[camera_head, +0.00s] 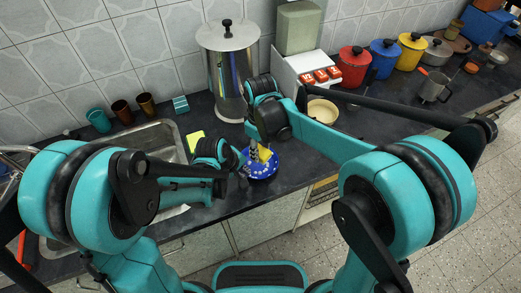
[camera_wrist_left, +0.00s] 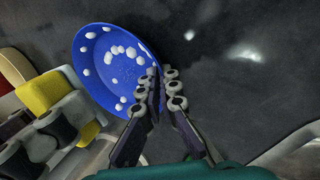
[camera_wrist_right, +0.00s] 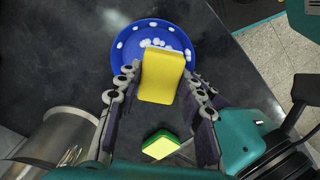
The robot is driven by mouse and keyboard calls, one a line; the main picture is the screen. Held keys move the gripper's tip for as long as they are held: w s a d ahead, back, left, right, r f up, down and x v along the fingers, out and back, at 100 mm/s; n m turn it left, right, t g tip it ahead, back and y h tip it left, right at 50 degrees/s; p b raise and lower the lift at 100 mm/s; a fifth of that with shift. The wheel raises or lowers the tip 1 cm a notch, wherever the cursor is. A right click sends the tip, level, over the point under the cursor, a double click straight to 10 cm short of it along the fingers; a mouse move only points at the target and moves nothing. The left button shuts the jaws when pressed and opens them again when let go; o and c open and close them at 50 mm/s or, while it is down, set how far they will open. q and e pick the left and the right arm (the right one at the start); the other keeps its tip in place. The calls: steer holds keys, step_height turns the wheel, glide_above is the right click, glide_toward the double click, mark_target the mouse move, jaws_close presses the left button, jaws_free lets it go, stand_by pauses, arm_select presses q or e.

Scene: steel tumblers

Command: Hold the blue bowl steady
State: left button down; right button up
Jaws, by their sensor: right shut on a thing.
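The blue bowl (camera_head: 262,172) sits on the dark counter near its front edge, with white spots or bits in it; it also shows in the left wrist view (camera_wrist_left: 112,75) and the right wrist view (camera_wrist_right: 125,60). My left gripper (camera_head: 245,168) is at the bowl's rim. In the left wrist view its fingertips (camera_wrist_left: 162,72) are close together, one over the bowl and one outside it; whether they pinch the rim is unclear. My right gripper (camera_wrist_right: 160,95) is shut on a yellow block (camera_wrist_right: 162,75), held over the bowl's near part in the right wrist view.
A yellow-and-green sponge (camera_head: 196,141) lies on the counter beside the sink (camera_head: 150,140). A tall steel container (camera_head: 229,70) stands behind the bowl. A cream bowl (camera_head: 322,111) and several coloured pots (camera_head: 353,65) are to the right. Bare counter lies right of the blue bowl.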

arm_select(q)
steer(key=c, duration=1.6)
jaws_free()
steer(key=shift+c, duration=0.2)
